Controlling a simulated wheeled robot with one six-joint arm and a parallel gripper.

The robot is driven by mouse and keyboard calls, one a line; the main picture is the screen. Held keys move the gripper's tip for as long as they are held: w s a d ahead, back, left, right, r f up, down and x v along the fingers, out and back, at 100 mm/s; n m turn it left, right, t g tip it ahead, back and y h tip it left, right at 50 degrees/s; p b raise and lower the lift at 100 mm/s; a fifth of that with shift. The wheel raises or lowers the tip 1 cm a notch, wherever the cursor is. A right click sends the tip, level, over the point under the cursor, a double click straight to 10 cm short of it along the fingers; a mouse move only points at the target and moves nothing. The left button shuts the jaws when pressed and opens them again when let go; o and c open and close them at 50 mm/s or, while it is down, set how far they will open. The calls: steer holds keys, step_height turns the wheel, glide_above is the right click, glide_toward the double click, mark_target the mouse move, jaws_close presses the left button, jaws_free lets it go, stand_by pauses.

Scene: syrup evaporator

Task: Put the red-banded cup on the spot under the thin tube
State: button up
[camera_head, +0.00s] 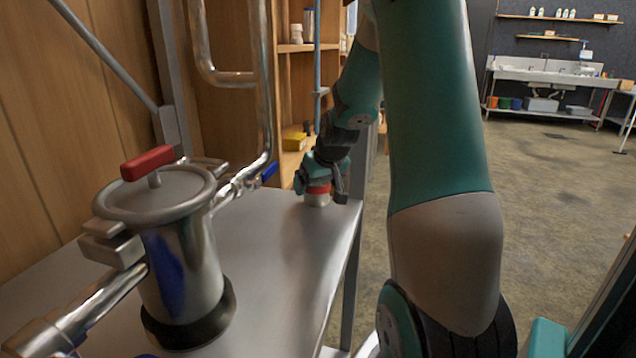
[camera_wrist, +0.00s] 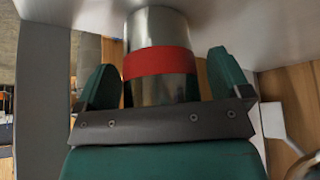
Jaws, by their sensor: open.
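The red-banded cup is a small metal cylinder with a red band (camera_head: 318,189), standing near the far right corner of the steel table (camera_head: 262,250). In the wrist view the cup (camera_wrist: 158,28) shows between my two fingers, its band level with the fingertips. My gripper (camera_head: 321,187) is open around the cup, with a visible gap beside each finger (camera_wrist: 166,72). A thin upright blue-grey tube (camera_head: 317,60) rises behind my gripper; I cannot tell if it is the task's tube. No marked spot is visible.
A steel vessel (camera_head: 185,265) with a red-handled lid (camera_head: 148,162) stands on the table at left, with pipes and a blue-handled valve (camera_head: 269,172) behind it. Wooden shelves (camera_head: 291,140) stand beyond. The table is bare between vessel and cup; its right edge is close to the cup.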

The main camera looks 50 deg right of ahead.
steer(key=v, duration=1.2)
steer(key=shift+r+p, duration=0.2)
steer(key=shift+p, duration=0.25)
